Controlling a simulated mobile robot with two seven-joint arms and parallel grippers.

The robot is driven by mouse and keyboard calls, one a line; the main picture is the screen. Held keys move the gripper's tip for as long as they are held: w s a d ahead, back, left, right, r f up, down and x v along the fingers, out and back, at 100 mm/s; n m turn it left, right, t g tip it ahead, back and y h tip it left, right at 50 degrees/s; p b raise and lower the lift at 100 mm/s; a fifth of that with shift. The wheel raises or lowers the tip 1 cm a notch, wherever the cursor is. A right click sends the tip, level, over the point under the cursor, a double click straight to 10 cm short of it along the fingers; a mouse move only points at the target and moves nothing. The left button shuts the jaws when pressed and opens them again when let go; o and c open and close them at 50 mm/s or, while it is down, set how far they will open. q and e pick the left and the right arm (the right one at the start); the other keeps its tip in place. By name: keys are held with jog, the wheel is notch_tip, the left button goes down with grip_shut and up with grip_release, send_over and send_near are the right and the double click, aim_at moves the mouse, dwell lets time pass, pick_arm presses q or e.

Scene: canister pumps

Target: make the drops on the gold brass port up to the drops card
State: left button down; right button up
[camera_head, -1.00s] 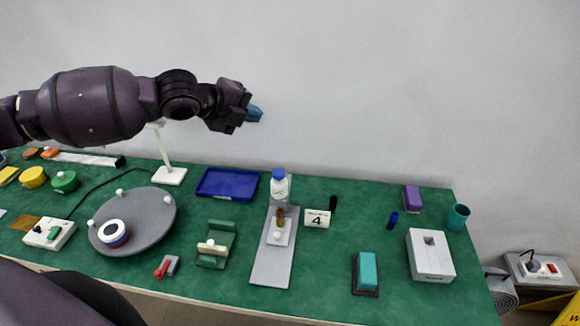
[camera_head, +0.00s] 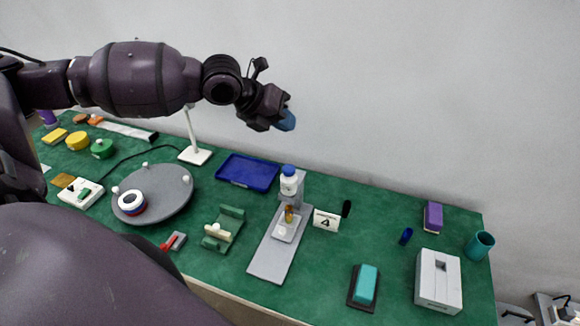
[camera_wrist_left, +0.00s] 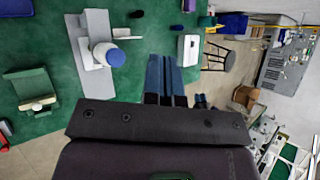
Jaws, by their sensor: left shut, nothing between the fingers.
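A white canister pump with a blue cap (camera_head: 289,180) stands at the back of a long grey plate (camera_head: 268,258). Below it is a small gold brass port (camera_head: 289,213) above a white pad on the plate. I cannot make out any drops. The drops card (camera_head: 326,220), white with a dark 4, stands just right of the port. My left gripper (camera_head: 286,121) is shut and empty, in the air above the pump and apart from it. In the left wrist view its blue fingers (camera_wrist_left: 165,78) are together, beside the blue cap (camera_wrist_left: 119,57). My right gripper is not in view.
A blue tray (camera_head: 248,172) and a grey turntable (camera_head: 165,196) lie to the left. A green cradle (camera_head: 224,229) is left of the plate. A teal block (camera_head: 365,285), a white box (camera_head: 438,281) and a teal cup (camera_head: 479,246) are on the right.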

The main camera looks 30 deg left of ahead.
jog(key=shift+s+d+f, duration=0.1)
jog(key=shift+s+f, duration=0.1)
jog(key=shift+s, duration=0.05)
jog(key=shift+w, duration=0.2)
